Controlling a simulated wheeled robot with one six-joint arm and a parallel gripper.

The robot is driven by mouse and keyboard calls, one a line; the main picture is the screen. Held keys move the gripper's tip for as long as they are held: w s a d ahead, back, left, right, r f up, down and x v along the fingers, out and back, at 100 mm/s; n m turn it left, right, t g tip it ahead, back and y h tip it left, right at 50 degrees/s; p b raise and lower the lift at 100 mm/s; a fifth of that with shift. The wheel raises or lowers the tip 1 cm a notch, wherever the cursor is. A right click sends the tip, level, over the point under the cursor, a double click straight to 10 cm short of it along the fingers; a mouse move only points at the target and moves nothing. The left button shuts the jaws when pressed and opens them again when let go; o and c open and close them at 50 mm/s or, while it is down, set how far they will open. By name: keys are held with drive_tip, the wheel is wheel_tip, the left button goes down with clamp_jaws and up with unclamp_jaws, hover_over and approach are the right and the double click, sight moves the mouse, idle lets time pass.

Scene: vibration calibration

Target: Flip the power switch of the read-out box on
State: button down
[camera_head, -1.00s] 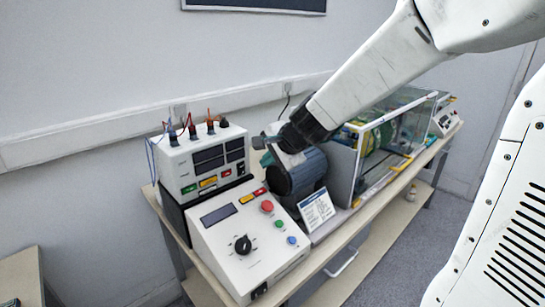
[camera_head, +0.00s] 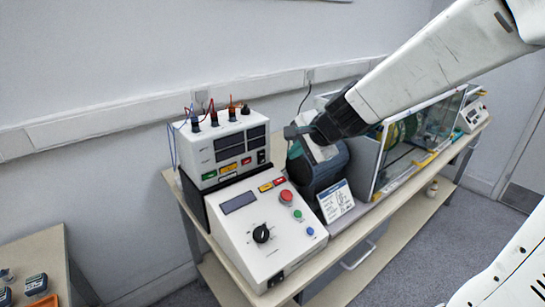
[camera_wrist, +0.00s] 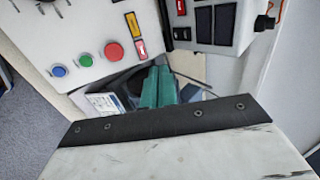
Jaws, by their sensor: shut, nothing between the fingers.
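The read-out box (camera_head: 228,152) is white, with dark displays and terminals on top, and stands at the back left of the bench. A small black rocker switch (camera_head: 261,157) is at its lower right front corner; whether it is on or off is too small to tell. My gripper (camera_head: 293,131) is shut and empty, to the right of the box and above the dark cylindrical motor, apart from the box. In the wrist view the green fingers (camera_wrist: 157,88) are together, and the read-out box (camera_wrist: 212,22) shows at the top right with the black switch (camera_wrist: 182,33).
A sloped white console (camera_head: 262,232) with a knob and red, green and blue buttons stands in front of the box. The dark motor (camera_head: 318,170), a printed card (camera_head: 336,201) and a clear guarded enclosure (camera_head: 415,130) are to the right. Wires rise from the box's top.

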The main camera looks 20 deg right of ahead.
sight(263, 159)
drive_tip(key=x, duration=1)
drive_tip(key=shift+a, duration=0.15)
drive_tip(key=w, duration=0.1)
drive_tip(key=w+a, duration=0.1)
drive_tip(key=w, duration=0.1)
drive_tip(key=shift+w+f, duration=0.1)
drive_tip(key=shift+f, duration=0.15)
drive_tip(key=shift+w+a, duration=0.1)
drive_tip(key=shift+w, duration=0.3)
drive_tip(key=shift+w+a+f, duration=0.1)
drive_tip(key=shift+w+f, duration=0.05)
drive_tip(key=shift+w, duration=0.05)
drive_tip(key=shift+r, duration=0.9)
